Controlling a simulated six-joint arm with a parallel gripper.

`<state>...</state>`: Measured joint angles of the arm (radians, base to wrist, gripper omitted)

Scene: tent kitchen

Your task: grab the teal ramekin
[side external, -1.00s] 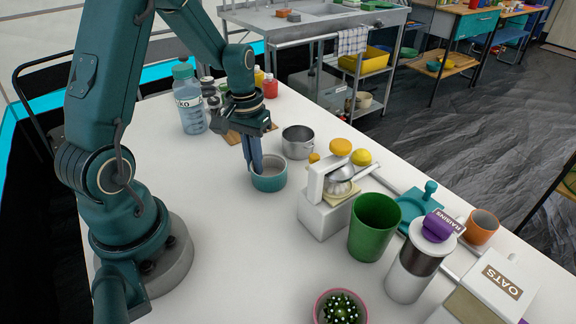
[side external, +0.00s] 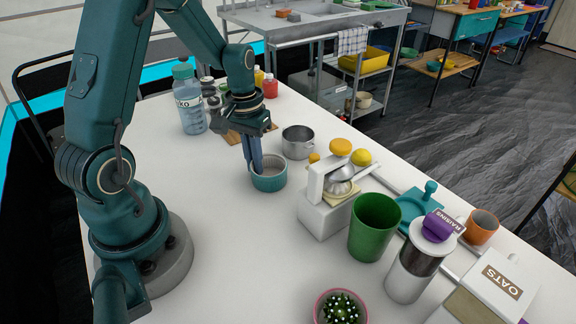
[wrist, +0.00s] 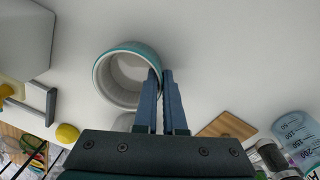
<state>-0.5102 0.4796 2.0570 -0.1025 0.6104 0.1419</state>
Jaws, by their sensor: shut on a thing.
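The teal ramekin (side external: 269,180) stands upright on the white table, pale inside with a teal outer wall. My gripper (side external: 254,168) points down at its near-left rim in the side view. In the wrist view the ramekin (wrist: 128,76) lies at the fingertips, and my gripper (wrist: 160,80) is shut on its wall, one finger inside the rim and one outside. The fingers hide a small part of the rim. The ramekin appears to rest on the table.
A metal pot (side external: 298,142) stands just behind the ramekin. A white juicer (side external: 325,205) is close on the right, with a green cup (side external: 374,226) beyond it. A water bottle (side external: 189,100) and a wooden board (side external: 234,137) are behind.

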